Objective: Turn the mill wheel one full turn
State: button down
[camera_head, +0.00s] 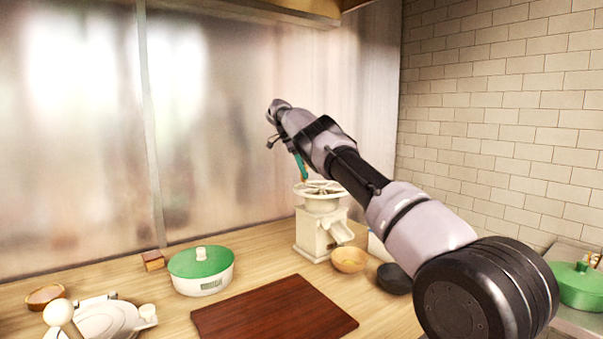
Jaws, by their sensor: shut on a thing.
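The mill (312,232) is a cream, boxy body with a slanted spout on its right side, standing upright on the wooden counter. Its pale spoked wheel (321,189) lies flat on top. My arm reaches in from the lower right, and my gripper (303,179) points down at the far left part of the wheel. Its teal fingers are shut on the wheel's handle, which is small and mostly hidden by them.
A wooden bowl (349,260) sits below the spout, beside a dark round item (394,279). A dark red board (273,314) lies in front. A green-lidded white pot (201,271) stands left. A tiled wall (500,120) rises at right.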

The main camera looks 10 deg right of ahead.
jog(key=shift+w+d, duration=0.2)
jog(key=shift+d, duration=0.3)
jog(key=shift+w+d, duration=0.1)
jog(key=c, duration=0.6)
grip_release()
